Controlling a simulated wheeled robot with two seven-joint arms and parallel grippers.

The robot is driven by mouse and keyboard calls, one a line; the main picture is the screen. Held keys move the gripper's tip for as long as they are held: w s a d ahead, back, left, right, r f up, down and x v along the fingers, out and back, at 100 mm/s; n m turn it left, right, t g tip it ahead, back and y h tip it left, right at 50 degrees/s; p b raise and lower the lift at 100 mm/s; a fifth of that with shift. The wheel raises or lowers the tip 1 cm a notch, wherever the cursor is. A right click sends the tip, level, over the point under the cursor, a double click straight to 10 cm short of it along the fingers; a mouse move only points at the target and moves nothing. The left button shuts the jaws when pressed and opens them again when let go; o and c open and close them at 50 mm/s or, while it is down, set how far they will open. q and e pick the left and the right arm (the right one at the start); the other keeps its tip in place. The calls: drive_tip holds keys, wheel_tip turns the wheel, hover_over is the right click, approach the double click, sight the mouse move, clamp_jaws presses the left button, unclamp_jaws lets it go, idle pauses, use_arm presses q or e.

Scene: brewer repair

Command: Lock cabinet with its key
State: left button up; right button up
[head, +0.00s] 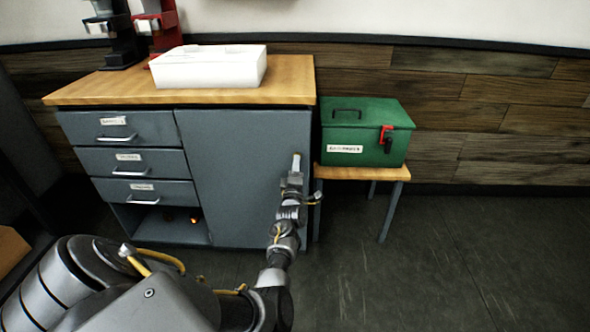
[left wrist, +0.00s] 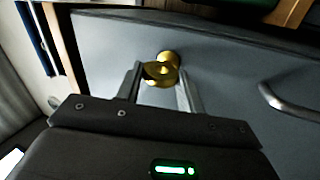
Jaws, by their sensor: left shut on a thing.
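The grey cabinet (head: 235,175) stands under a wooden top, and its large right door is closed or nearly so. My left gripper (head: 295,175) is at the right edge of this door. In the left wrist view, my left gripper (left wrist: 160,80) is shut on a brass key (left wrist: 158,71). The key is right at the round brass lock (left wrist: 169,56) on the door face. The key's shaft is hidden, so I cannot tell how deep it sits in the lock. My right gripper is not in view.
A silvery handle (left wrist: 287,106) is on the door near the lock. A green box (head: 365,132) with a red latch stands on a small table (head: 390,173) right of the cabinet. A white box (head: 208,68) and two machines stand on the wooden top. The floor in front right is clear.

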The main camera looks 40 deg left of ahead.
use_arm(q)
drive_tip(key=shift+n+y, duration=0.3)
drive_tip(key=shift+n, duration=0.5)
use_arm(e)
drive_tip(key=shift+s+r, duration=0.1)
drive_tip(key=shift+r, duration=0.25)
use_arm(q)
drive_tip(key=shift+n+g, duration=0.3)
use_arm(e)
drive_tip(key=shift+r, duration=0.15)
use_arm(q)
drive_tip(key=o, duration=1)
